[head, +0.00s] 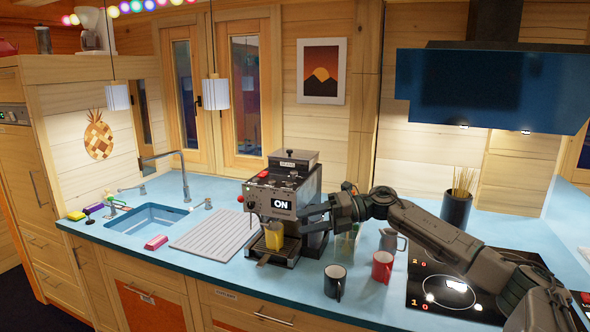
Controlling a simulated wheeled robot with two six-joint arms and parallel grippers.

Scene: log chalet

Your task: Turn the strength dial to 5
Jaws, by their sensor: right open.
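The coffee machine (284,180) stands on the blue counter, with a lit display (281,204) reading "ON". Small knobs and buttons sit on its front; a round dark knob (250,206) is left of the display. I cannot tell which control is the strength dial, and its numbers are too small to read. A yellow cup (274,236) stands under the spout. My right gripper (308,218) is open at the right side of the machine's front, close to the display, and hides part of that side. Whether it touches the machine is unclear. My left gripper is not in view.
A black mug (335,282), a red mug (382,267) and a grey pitcher (389,240) stand below my right arm. A hob (450,290) lies to the right. A drying mat (213,232) and sink (150,219) are left of the machine.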

